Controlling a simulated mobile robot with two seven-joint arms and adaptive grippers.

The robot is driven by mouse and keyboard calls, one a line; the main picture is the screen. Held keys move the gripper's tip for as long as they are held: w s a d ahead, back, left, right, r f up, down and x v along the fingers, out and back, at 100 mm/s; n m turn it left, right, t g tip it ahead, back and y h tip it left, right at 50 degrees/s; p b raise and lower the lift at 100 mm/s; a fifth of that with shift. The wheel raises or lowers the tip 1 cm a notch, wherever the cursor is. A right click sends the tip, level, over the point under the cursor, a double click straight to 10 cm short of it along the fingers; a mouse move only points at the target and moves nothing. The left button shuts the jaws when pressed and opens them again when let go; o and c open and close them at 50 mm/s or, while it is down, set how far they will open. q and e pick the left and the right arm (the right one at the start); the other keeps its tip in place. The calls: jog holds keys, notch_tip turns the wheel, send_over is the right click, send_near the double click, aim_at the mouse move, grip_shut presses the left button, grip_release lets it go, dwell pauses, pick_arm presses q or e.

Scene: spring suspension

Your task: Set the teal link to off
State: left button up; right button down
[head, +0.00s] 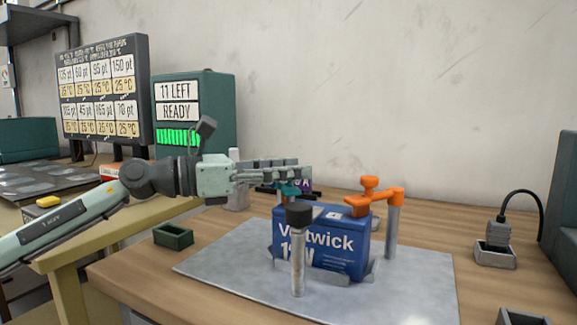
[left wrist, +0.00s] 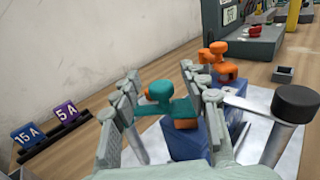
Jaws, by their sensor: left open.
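The teal link (left wrist: 163,98) shows in the left wrist view between the two fingers of my left gripper (left wrist: 160,75). It has a round knob on a flat arm, over the top of the blue Voltwick battery (left wrist: 186,138). In the head view only a bit of the teal link (head: 290,186) shows, below and behind the fingers. My left gripper (head: 306,169) is open there, reaching in from the left above the battery (head: 325,243). Whether a finger touches the link I cannot tell. My right gripper is not in view.
An orange link (head: 370,190) joins the battery's right side to a grey post (head: 393,232). A black-capped post (head: 299,214) stands in front of the battery on a grey mat (head: 420,285). A fuse rack (left wrist: 55,137) stands left in the wrist view. A green tray (head: 173,236) sits left.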

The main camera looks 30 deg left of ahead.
pick_arm(q)
jog(key=shift+c, duration=0.2)
grip_shut()
